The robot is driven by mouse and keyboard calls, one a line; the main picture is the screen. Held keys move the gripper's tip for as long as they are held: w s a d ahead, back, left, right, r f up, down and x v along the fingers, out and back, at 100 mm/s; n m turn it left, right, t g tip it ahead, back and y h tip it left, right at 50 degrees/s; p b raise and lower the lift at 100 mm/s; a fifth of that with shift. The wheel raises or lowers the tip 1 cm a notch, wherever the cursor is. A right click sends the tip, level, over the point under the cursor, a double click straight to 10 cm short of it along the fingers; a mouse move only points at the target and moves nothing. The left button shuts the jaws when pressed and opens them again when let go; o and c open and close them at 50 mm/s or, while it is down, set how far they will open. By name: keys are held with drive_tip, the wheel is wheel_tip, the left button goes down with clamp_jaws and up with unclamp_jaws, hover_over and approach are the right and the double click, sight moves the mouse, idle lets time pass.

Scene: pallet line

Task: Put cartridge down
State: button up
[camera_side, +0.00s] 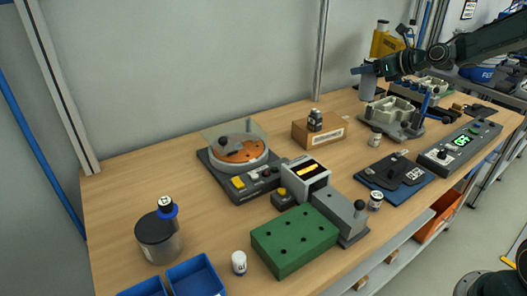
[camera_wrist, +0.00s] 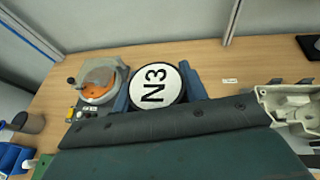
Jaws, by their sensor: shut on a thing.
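The cartridge (camera_side: 367,90) is a grey cylinder hanging upright below my gripper (camera_side: 369,70) at the back right of the bench. In the wrist view its white round top reads "N3" (camera_wrist: 156,87), with a blue finger on each side. My gripper is shut on it. The cartridge appears held above the bench, behind a grey fixture (camera_side: 388,124). Its lower end is near that fixture in the side view, and I cannot tell the exact gap.
A turntable device (camera_side: 262,184) and a wooden block (camera_side: 319,140) stand mid-bench. A green holed block (camera_side: 294,241), blue bins (camera_side: 195,277) and a dark pot (camera_side: 159,240) are nearer. A display unit (camera_side: 459,148) is at right. Bare wood lies at the back left.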

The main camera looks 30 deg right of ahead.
idle(0.3)
drive_tip(key=w+a+n+g+y, duration=0.15)
drive_tip(key=w+a, duration=0.35)
drive_tip(key=a, duration=0.7)
drive_tip(key=w+a+n+g+y, duration=0.1)
drive_tip(key=w+a+n+y, duration=0.25)
drive_tip(key=a, duration=0.75)
drive_tip(key=s+a+n+g+y, duration=0.1)
drive_tip(key=a+n+g+y, duration=0.25)
drive_tip(key=a, duration=2.55)
wheel_tip(320, 180, down, 15)
drive_tip(key=shift+s+f, duration=0.15)
drive_tip(key=shift+f, duration=0.05)
drive_tip(key=shift+a+f+n, duration=0.1)
drive_tip(key=shift+n, duration=0.15)
drive_tip(key=shift+f, duration=2.05)
drive_tip(key=shift+f, duration=0.15)
